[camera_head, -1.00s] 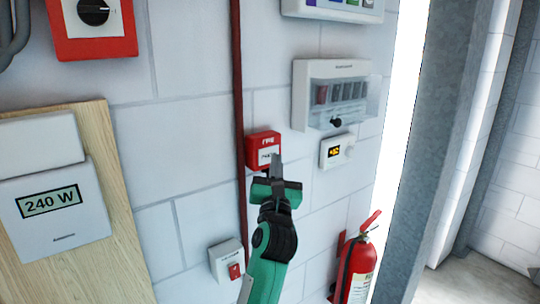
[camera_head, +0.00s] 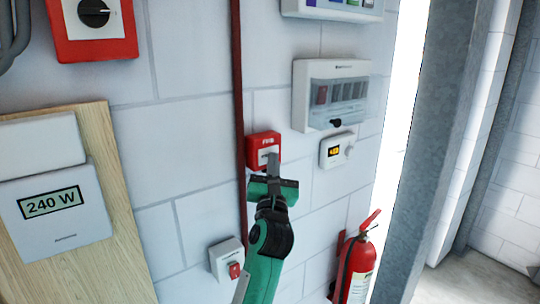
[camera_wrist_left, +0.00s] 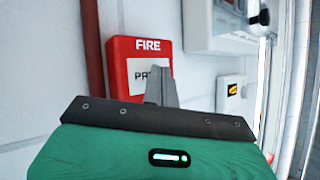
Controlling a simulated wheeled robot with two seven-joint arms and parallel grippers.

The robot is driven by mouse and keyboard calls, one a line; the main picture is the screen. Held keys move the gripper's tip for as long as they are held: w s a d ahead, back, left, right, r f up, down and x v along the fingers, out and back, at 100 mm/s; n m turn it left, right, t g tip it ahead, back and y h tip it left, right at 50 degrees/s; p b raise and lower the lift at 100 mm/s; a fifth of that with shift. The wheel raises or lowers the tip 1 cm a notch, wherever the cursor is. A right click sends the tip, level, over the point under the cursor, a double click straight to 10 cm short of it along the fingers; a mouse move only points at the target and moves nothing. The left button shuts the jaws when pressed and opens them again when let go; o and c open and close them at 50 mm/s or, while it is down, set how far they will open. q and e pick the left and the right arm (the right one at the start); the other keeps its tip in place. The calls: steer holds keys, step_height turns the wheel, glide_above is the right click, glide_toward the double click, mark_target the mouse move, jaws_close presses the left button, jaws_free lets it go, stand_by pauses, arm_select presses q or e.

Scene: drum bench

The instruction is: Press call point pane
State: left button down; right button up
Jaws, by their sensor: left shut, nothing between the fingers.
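The red fire call point (camera_head: 256,140) is fixed to the white block wall near the middle of the head view. It has a white pane marked with text, and "FIRE" shows above the pane in the left wrist view (camera_wrist_left: 121,56). My left gripper (camera_head: 273,158) is shut and empty, its fingertips in front of the pane's right part. In the left wrist view the fingers (camera_wrist_left: 158,78) cover the right part of the pane (camera_wrist_left: 140,76). I cannot tell whether the tips touch it. My right gripper is not in view.
A dark red pipe (camera_head: 238,90) runs down the wall just left of the call point. A switch box (camera_head: 227,260) is below; a fire extinguisher (camera_head: 357,270) stands lower right.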

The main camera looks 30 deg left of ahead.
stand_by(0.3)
arm_select(q)
steer(key=shift+s+d, duration=0.25)
steer(key=shift+d, duration=0.35)
steer(key=s+d, duration=0.2)
steer(key=d, duration=0.3)
steer(key=shift+s+d, duration=0.15)
steer(key=shift+d, duration=0.15)
steer(key=shift+f, duration=0.15)
stand_by(0.3)
